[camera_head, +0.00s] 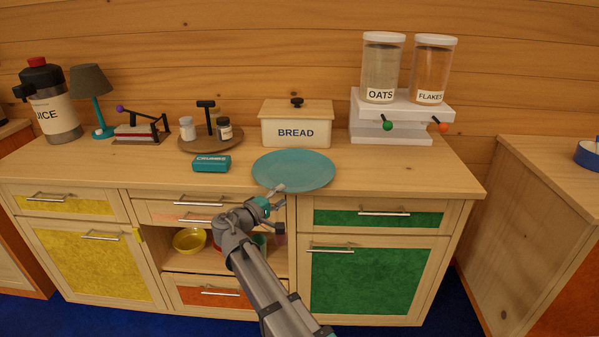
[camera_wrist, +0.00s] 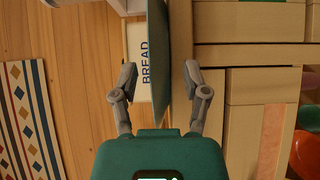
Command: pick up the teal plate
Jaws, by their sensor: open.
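The teal plate (camera_head: 293,168) lies on the wooden counter in front of the bread box, its near rim at the counter's front edge. In the wrist view the plate (camera_wrist: 157,60) shows nearly edge-on as a teal strip. My gripper (camera_head: 277,190) is at the plate's near rim in the head view. In the wrist view my gripper (camera_wrist: 160,77) is open, with the plate's rim in the gap between its fingers. One finger is on the bread box side, the other on the drawer-front side. I cannot tell whether either touches the plate.
The bread box (camera_head: 296,124) stands behind the plate. A teal crumbs box (camera_head: 212,163) and a round wooden tray (camera_head: 190,143) are to the left. A white stand (camera_head: 397,132) with oats and flakes jars is at the back right. The counter right of the plate is clear.

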